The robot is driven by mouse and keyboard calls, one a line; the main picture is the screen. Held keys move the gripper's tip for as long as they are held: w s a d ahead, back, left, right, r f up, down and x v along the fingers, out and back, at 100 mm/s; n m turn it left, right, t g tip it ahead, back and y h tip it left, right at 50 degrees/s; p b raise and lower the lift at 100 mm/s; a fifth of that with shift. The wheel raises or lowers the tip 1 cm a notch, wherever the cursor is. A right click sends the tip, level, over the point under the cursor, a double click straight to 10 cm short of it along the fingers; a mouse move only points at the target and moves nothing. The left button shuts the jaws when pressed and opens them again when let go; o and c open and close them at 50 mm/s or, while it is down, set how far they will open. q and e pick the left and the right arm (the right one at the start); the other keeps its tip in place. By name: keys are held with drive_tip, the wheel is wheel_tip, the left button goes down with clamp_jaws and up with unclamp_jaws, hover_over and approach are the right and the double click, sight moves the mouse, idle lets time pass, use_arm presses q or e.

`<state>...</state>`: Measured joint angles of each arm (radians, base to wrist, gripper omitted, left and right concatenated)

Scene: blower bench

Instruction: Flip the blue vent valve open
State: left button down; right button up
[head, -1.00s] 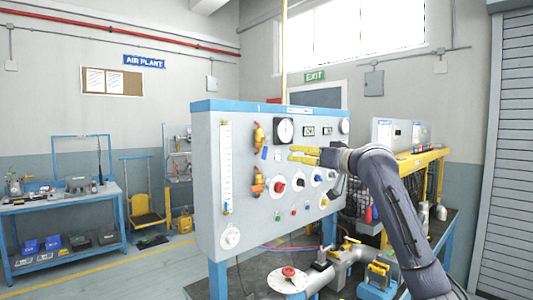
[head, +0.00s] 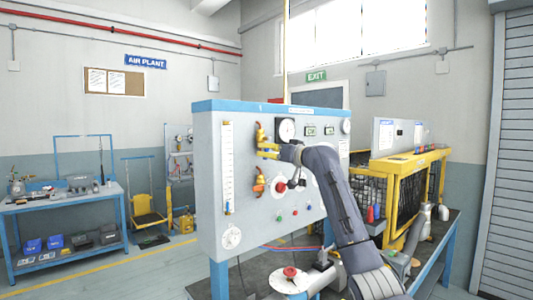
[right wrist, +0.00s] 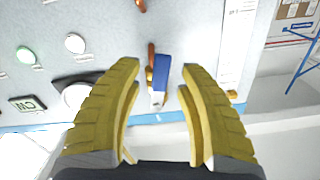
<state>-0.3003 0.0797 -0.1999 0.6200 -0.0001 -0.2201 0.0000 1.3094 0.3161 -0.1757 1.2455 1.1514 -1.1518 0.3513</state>
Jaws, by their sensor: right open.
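The blue vent valve (right wrist: 160,72) has a blue lever on a brass body. In the right wrist view it sits between the two yellow fingers of my right gripper (right wrist: 158,100), with a gap on each side. The right gripper is open and holds nothing. My left gripper is not in view.
The grey panel (head: 212,160) carries a tall sight scale (head: 227,165), a round gauge (head: 286,130), a lower orange fitting (head: 258,181) and a red knob (head: 280,187). A red-handled valve (head: 290,272) stands on the bench below. A yellow-framed cage (head: 405,190) is to the right.

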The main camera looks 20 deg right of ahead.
drive_tip(key=shift+w+a, duration=0.3)
drive_tip(key=shift+w, duration=0.25)
clamp_jaws()
